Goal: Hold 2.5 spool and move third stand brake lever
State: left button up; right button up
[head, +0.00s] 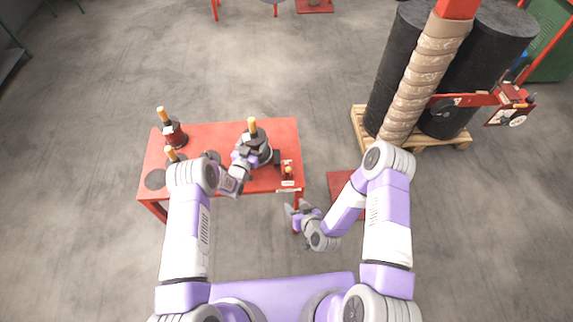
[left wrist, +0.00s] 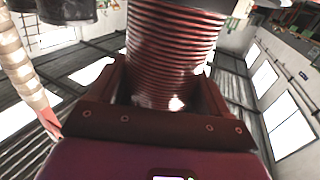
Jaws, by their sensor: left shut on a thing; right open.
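A dark spool with a yellow-orange top (head: 253,129) stands upright at the right part of the red table. My left gripper (head: 254,154) is shut on this spool. In the left wrist view, the spool's copper-red windings (left wrist: 172,50) fill the space between the two dark fingers. My right gripper (head: 298,209) is open and empty, in front of the table's front right corner. A small stand with an orange-topped part (head: 288,170) is at the table's right front edge. I cannot make out which part is a brake lever.
The red table (head: 215,134) also holds another dark spool (head: 174,134) at left and an orange-topped one (head: 172,154) partly behind my left arm. At right, a wrapped column (head: 425,75) stands by large black rolls (head: 490,60) on a wooden pallet (head: 455,143).

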aim_at(288, 170)
jog(key=w+r+t, duration=0.1)
jog(key=w+t, duration=0.1)
jog(key=w, duration=0.2)
jog(key=w+a+r+t, duration=0.1)
jog(key=w+r+t, duration=0.1)
jog(key=w, duration=0.3)
jog(key=w+a+r+t+h, duration=0.1)
jog(key=w+r+t, duration=0.1)
jog(key=w, duration=0.3)
jog(key=shift+w+n+t, duration=0.2)
jog(key=shift+n+t, duration=0.2)
jog(key=shift+t, duration=0.3)
grip_shut()
